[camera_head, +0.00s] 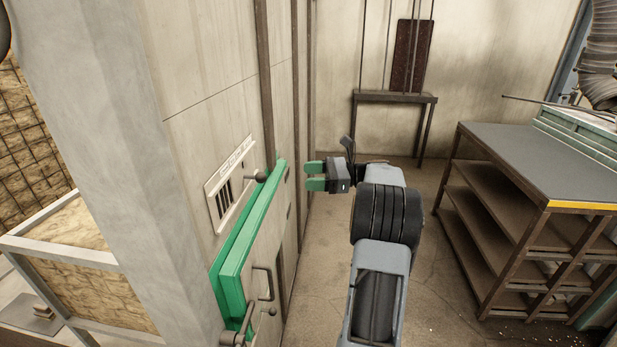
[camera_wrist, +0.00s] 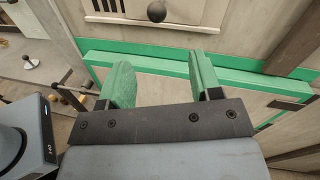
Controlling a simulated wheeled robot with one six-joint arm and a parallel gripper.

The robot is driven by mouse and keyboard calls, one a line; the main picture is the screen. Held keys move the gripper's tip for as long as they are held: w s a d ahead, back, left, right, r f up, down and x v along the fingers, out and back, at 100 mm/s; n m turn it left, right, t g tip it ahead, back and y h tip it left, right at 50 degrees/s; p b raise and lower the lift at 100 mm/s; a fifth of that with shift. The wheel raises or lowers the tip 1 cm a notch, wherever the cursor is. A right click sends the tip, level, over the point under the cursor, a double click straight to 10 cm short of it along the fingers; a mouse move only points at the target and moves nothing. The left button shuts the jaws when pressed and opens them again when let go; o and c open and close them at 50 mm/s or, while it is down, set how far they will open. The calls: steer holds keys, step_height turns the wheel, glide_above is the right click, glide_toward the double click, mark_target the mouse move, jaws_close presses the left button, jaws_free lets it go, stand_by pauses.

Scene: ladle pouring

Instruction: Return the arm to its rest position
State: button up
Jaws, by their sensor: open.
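My gripper (camera_head: 314,176) has two green fingers, spread apart with nothing between them. It points left toward a tall grey cabinet and is level with the upper part of its green-edged door (camera_head: 262,215). In the wrist view my gripper (camera_wrist: 160,82) is also open and empty, with the green door edge (camera_wrist: 150,64) just beyond the fingers. A dark round knob (camera_wrist: 156,12) shows above the edge. My arm reaches forward from the bottom of the head view and bends left at the wrist.
A shelf unit (camera_head: 530,170) with a dark top stands at the right. A small table (camera_head: 395,97) stands at the back wall. The cabinet wall and the door's handle (camera_head: 263,284) are close on the left. Bare floor (camera_head: 325,250) lies between the cabinet and the shelf unit.

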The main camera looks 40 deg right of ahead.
stand_by(0.4)
steer(key=s+a+f+n+g+h, duration=0.3)
steer(key=f+h, duration=0.1)
steer(key=f, duration=0.2)
steer(key=s+a+f+n+g+h, duration=0.2)
steer(key=a+f+n+h, duration=0.15)
steer(key=f, duration=0.35)
steer(key=s+a+r+n+h, duration=0.3)
steer(key=s+a+n+h, duration=0.4)
steer(key=s+a+n, duration=0.6)
steer(key=a+n, duration=0.2)
steer(key=a, duration=0.2)
steer(key=shift+s+a+r+n+h, duration=0.15)
steer(key=shift+s+a+n+h, duration=0.1)
steer(key=shift+n+h, duration=0.1)
steer(key=shift+c, duration=0.4)
